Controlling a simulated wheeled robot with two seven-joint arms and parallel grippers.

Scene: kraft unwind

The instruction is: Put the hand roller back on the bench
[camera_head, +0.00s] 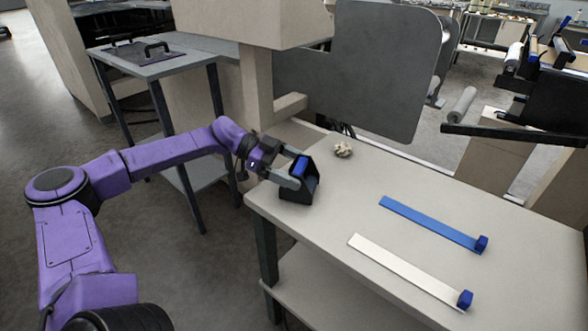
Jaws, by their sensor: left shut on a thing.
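The bench (330,215) is a pale table with dark legs, running from the centre to the right. My left gripper (296,178) is at its near left corner, shut on a small blue piece (301,166), which looks like part of the hand roller.
A blue strip (430,222) and a white strip (405,268), each with a blue end block, lie on the bench. A crumpled beige lump (343,149) lies near its back edge. A grey panel (360,70) stands behind. A small side table (150,62) is at left.

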